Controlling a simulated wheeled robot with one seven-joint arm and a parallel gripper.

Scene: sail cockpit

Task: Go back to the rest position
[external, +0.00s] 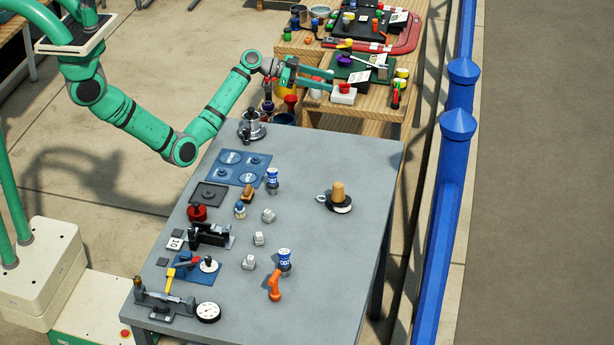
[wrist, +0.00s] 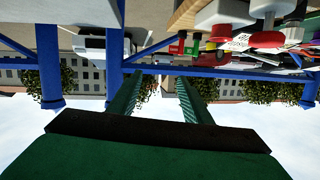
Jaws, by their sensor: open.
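My gripper (external: 318,79) is at the end of my green arm in the external view. It is raised above the far end of the grey table (external: 330,270), near the edge of the wooden table behind it. In the wrist view, the two green fingers of my gripper (wrist: 158,92) are apart with nothing between them. The wrist view appears upside down, with sky at the bottom and blue railing posts across it. A white block with a red knob (external: 343,94) shows just beyond the fingertips in the external view; I cannot tell whether they touch.
The grey table holds a blue mat (external: 238,168), a cork-topped item on a dark saucer (external: 338,195), a dial gauge (external: 208,312) and an orange part (external: 274,285). The wooden table (external: 376,98) is crowded. A blue railing (external: 444,200) runs along the right. The grey table's right side is mostly clear.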

